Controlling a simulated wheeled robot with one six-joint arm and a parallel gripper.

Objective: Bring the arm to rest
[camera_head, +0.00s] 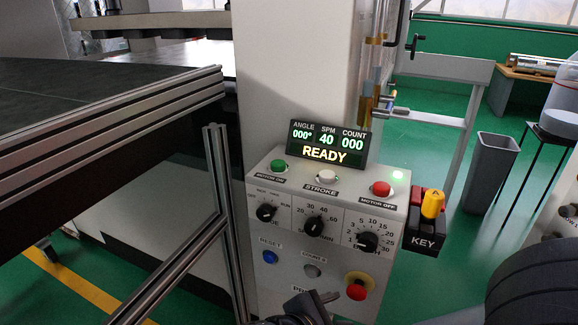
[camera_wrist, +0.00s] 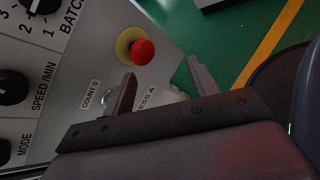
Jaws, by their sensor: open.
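My gripper (camera_wrist: 160,75) is open and empty in the wrist view, with its two dark fingers apart in front of the control panel. The left finger overlaps the panel near the COUNT 0 button (camera_wrist: 107,99); I cannot tell whether it touches. The right finger is seen against the green floor. The display (camera_head: 327,143) reads READY, angle 000°, SPM 40, count 000.
A red emergency button (camera_head: 356,291) on a yellow base sticks out near my gripper, also in the wrist view (camera_wrist: 142,52). Metal rails (camera_head: 110,110) stand left. A grey bin (camera_head: 490,172) stands on open green floor at right.

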